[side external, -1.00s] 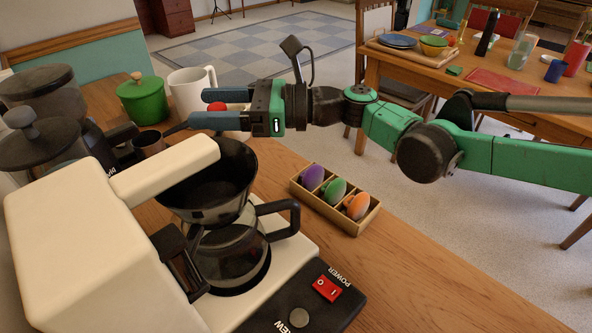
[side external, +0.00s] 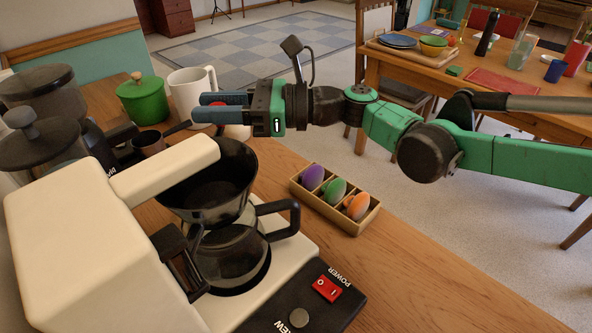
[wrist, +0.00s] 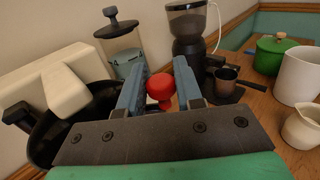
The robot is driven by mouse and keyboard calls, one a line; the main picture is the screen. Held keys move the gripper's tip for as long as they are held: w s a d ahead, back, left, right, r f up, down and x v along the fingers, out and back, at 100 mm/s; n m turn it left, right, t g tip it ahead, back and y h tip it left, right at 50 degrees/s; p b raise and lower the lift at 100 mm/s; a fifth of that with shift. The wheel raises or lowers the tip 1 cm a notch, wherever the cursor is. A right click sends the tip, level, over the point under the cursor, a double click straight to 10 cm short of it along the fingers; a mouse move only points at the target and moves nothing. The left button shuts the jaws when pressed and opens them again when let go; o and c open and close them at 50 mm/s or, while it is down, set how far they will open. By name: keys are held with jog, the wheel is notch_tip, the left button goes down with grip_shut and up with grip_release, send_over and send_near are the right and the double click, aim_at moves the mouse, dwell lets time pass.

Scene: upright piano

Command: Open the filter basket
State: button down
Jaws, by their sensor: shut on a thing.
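The black filter basket (side external: 203,205) sits above the glass carafe (side external: 228,260), beneath the white arm of the coffee maker (side external: 80,240). Its open top is partly covered by that arm. It also shows at the left of the wrist view (wrist: 45,140). My gripper (side external: 204,106) is above and behind the basket, apart from it. Its blue fingers point left and are shut on a red round-topped piece (wrist: 160,88). In the side view that piece is mostly hidden by the fingers.
A box (side external: 352,222) of purple, green and orange pieces lies right of the coffee maker. A green pot (side external: 146,100), white mug (side external: 190,88), small dark cup (side external: 148,142) and grinder (side external: 45,90) stand behind. The counter's front right is clear.

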dwell(0.9)
jog(key=s+d+m+t+h, duration=1.1)
jog(key=d+m+t, duration=0.2)
jog(key=d+t, duration=0.2)
jog(key=shift+s+d+m+t+h, duration=0.3)
jog(key=shift+s+d+m+t, duration=0.1)
jog(key=shift+t, duration=0.5)
jog(key=c, duration=0.6)
grip_release()
